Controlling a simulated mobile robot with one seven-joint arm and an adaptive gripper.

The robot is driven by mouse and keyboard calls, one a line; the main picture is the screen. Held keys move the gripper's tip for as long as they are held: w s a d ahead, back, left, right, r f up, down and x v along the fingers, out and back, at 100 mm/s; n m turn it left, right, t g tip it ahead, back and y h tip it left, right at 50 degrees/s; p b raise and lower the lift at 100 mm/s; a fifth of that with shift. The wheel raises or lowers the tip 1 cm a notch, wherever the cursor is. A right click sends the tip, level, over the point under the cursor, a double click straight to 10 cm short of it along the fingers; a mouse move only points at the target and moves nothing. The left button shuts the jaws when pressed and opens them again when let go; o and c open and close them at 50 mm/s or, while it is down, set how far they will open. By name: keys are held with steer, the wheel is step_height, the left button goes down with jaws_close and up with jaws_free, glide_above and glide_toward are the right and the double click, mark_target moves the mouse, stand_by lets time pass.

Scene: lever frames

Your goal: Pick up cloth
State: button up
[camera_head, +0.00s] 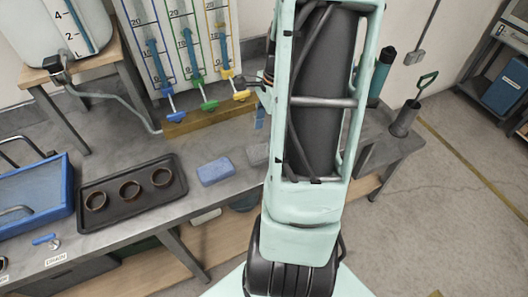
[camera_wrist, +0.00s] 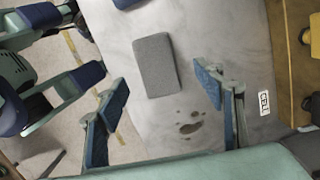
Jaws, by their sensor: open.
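A grey, flat rectangular pad that looks like a folded cloth (camera_wrist: 155,66) lies on the grey bench top. In the head view the grey cloth (camera_head: 257,154) is partly hidden behind my arm. A blue pad of similar shape (camera_head: 215,171) lies to its left; its edge shows at the top of the wrist view (camera_wrist: 125,3). My gripper (camera_wrist: 162,84) is open and empty, its blue-padded fingers spread apart. In the wrist view the cloth appears between and beyond the fingertips, with no contact visible. In the head view my arm hides most of the gripper.
Dark stains (camera_wrist: 190,125) mark the bench near the cloth. A gauge board with coloured valves (camera_head: 188,60) stands behind. A grey holder with a green-handled tool (camera_head: 404,120) is at right.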

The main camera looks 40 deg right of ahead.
steer(key=f, duration=0.5)
steer(key=shift+s+a, duration=0.25)
steer(key=c, duration=1.3)
